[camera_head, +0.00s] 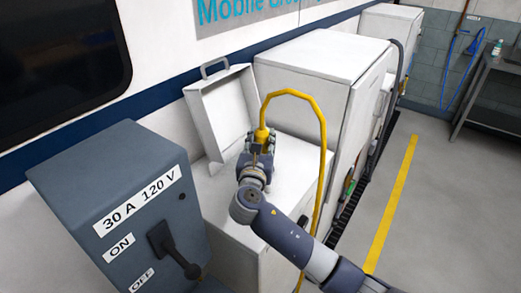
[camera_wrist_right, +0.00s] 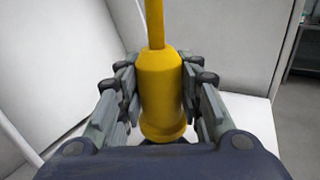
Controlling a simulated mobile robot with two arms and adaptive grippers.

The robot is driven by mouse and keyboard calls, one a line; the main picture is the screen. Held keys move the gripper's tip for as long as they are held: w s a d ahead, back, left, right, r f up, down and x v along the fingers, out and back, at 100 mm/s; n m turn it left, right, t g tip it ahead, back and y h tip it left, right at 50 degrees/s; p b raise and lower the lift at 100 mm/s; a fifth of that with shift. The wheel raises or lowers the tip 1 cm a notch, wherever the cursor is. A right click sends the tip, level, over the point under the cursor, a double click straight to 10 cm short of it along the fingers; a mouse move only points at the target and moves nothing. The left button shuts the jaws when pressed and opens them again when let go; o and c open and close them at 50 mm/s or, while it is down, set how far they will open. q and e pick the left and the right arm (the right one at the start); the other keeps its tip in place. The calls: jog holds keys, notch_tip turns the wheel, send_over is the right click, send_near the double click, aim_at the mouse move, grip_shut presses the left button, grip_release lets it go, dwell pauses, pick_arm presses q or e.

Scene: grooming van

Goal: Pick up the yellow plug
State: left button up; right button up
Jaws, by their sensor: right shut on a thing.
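The yellow plug (camera_wrist_right: 161,90) is upright between the fingers of my right gripper in the right wrist view, with both fingers against its sides. In the head view the plug (camera_head: 262,134) shows at the top of my right gripper (camera_head: 259,152), over the white box with the raised lid. A yellow cable (camera_head: 322,150) arches from the plug up and over to the right, then hangs down past the box front. The plug's lower end is partly hidden by the gripper. My left gripper is not in the head view.
A white open lid (camera_head: 216,112) stands left of my gripper. A grey switch box (camera_head: 110,195) labelled 30 A 120 V, with a lever, is at the left front. A tall white cabinet (camera_head: 310,75) stands behind. Open floor with a yellow line (camera_head: 394,205) lies right.

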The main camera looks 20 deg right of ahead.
jog(key=s+d+b, duration=0.2)
jog(key=s+d, duration=0.3)
jog(key=s, duration=0.8)
notch_tip(320, 180, up, 8)
jog(key=s+p, duration=0.1)
jog(key=p, duration=0.7)
jog(key=shift+s+d+p, duration=0.25)
jog(key=shift+s+p, duration=0.05)
